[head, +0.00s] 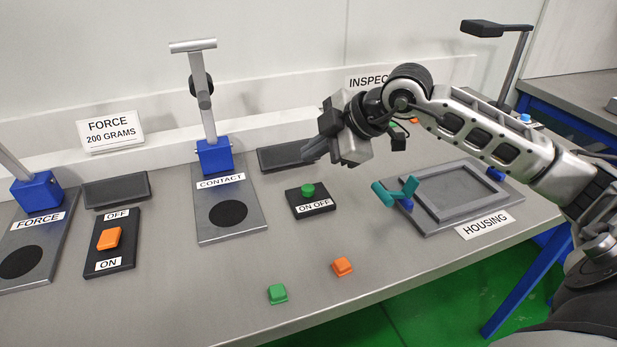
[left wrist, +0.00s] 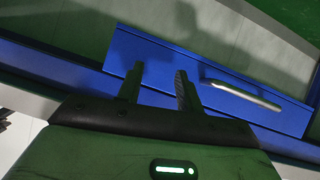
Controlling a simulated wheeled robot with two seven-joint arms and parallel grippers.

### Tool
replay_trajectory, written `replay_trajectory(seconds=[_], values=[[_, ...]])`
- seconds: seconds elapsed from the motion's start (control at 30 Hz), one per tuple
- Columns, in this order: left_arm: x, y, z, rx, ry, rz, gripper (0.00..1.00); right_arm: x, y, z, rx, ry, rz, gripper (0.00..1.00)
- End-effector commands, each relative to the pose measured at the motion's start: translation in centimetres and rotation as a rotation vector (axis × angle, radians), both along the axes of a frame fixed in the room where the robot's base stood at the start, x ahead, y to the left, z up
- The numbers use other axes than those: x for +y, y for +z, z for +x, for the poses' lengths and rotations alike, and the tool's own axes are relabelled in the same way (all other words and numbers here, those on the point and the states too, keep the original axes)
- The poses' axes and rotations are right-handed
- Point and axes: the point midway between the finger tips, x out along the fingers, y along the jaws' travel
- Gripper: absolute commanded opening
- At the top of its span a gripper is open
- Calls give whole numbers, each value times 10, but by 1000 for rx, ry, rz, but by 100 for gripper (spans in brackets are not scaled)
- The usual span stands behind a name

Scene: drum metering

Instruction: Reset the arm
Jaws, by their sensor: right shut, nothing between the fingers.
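My right arm reaches in from the right in the head view, across the back of the bench. Its gripper (head: 313,149) is shut and empty, above the bench between the contact station and the housing fixture. It points left, behind the green on-off button (head: 308,190) and apart from it. My left gripper shows only in the left wrist view (left wrist: 157,85). Its two fingers stand apart with nothing between them, in front of a blue drawer front (left wrist: 225,85) with a metal handle.
The contact station (head: 230,178), force station (head: 35,235) and orange on-off switch (head: 109,239) stand on the left. The housing fixture (head: 450,222) with a teal lever (head: 395,192) lies below my right forearm. Loose green (head: 277,294) and orange (head: 342,267) blocks lie near the front edge.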

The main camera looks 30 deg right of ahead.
Motion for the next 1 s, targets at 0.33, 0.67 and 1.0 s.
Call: replay_trajectory(seconds=[0.33,0.67,1.0], values=[[0,6,0,0,0,0,36,0,9,0,-1,0,1,0],[0,11,1,-1,0,1,36,0,15,0,-1,0,-1,0],[0,74,0,-1,0,1,36,0,77,0,-1,-1,0,0]])
